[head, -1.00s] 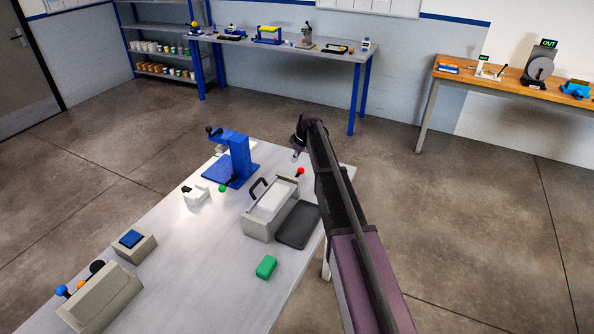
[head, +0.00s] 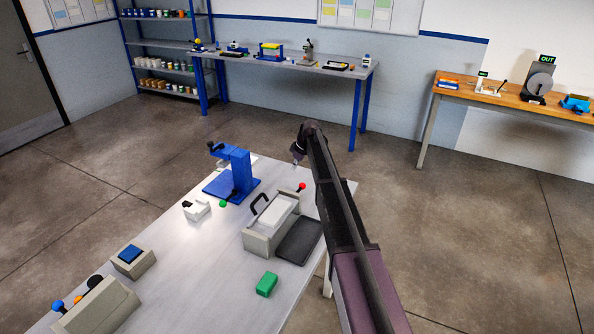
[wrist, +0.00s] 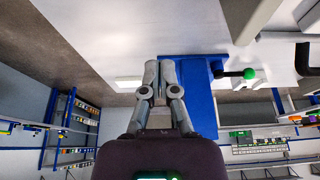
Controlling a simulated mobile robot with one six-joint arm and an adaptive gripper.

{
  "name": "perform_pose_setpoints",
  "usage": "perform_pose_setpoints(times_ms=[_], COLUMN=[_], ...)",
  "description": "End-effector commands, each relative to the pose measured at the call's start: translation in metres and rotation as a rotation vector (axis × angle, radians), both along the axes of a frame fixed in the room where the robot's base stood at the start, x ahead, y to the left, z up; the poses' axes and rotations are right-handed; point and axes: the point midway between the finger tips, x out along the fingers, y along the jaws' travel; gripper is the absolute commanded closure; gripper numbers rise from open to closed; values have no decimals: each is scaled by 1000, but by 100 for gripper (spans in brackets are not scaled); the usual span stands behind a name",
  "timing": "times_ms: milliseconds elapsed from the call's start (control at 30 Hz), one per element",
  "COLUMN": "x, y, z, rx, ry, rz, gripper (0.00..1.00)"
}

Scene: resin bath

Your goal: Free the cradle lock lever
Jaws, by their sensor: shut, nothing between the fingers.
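No lever in view is marked as the cradle lock lever. A lever with a red knob (head: 301,186) stands at the back corner of a grey bath box (head: 262,239). A lever with a green knob (head: 223,204) sits at the foot of a blue stand (head: 237,171); this knob also shows in the wrist view (wrist: 249,73), right of my fingers. My gripper (head: 297,161) is above the table's far end, beyond the red knob and apart from it. In the wrist view my gripper (wrist: 159,68) is shut and empty, with the blue stand (wrist: 198,92) behind it.
A dark tray (head: 299,242) lies beside the bath, with a green block (head: 267,284) in front. A small white fixture (head: 197,209) and a blue-topped box (head: 131,254) stand to the left. Bare table (head: 190,265) lies between them. Other benches stand farther back.

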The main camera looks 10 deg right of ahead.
Motion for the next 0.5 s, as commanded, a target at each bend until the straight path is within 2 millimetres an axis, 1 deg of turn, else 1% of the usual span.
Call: perform_pose_setpoints(times_ms=[33, 500], x=[1, 8], y=[1, 10], z=[-6, -41], rx=[0, -1], ry=[0, -1], rz=[0, 0], gripper=[100, 100])
